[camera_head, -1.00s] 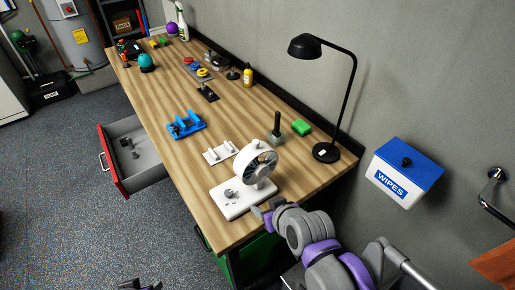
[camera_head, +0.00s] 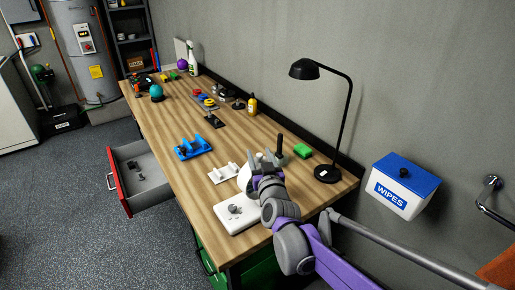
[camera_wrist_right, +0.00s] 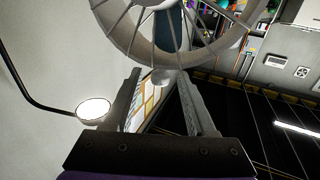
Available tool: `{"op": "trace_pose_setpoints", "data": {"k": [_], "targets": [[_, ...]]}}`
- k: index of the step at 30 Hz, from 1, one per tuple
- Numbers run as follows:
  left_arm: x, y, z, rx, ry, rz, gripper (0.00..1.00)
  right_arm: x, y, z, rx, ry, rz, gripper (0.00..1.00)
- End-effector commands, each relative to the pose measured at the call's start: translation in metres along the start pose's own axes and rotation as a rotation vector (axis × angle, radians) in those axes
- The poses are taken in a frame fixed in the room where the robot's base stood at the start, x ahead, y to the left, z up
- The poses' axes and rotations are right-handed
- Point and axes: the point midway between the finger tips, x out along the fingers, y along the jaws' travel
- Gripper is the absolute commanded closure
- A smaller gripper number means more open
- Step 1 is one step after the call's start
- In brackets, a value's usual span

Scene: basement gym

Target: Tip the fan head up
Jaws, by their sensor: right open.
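The white desk fan stands near the front end of the workbench, with its flat base (camera_head: 232,214) and a grey knob showing. In the head view its round head (camera_head: 243,178) is mostly hidden behind my right gripper (camera_head: 266,160). In the right wrist view the fan head's ring (camera_wrist_right: 112,22) and spokes fill the top, just ahead of the fingertips. My right gripper (camera_wrist_right: 160,76) is open, with a finger on either side of the ring's lower edge. I cannot tell whether either finger touches it. My left gripper is not in view.
A black desk lamp (camera_head: 348,120) stands right of the fan near the wall, beside a green block (camera_head: 302,151). A white cradle (camera_head: 223,173) and a blue fixture (camera_head: 194,147) sit beyond the fan. An open drawer (camera_head: 140,178) juts out left. A wipes box (camera_head: 398,190) hangs on the wall.

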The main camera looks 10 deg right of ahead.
Motion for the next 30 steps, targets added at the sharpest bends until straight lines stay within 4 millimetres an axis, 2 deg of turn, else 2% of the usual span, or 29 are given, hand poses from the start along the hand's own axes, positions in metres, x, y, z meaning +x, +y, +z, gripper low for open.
{"op": "trace_pose_setpoints", "data": {"k": [3,7,18,20,27,28,30], "targets": [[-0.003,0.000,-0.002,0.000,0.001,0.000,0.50,0.019,0.000,-0.001,0.000,0.000,0.000,0.44],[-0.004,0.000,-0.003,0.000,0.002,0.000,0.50,0.032,0.000,0.000,0.000,-0.001,0.000,0.44],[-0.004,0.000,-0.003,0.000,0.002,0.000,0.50,0.038,0.000,0.000,0.000,-0.001,0.000,0.44],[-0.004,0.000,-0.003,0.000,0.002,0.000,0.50,0.038,0.000,0.000,0.000,-0.001,0.000,0.53],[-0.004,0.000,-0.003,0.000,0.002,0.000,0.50,0.038,0.000,0.000,0.000,-0.001,0.000,0.96],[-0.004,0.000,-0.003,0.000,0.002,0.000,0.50,0.038,0.000,0.000,0.000,-0.001,0.000,1.00],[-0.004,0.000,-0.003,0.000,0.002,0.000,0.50,0.038,0.000,0.000,0.000,-0.001,0.000,1.00]]}}
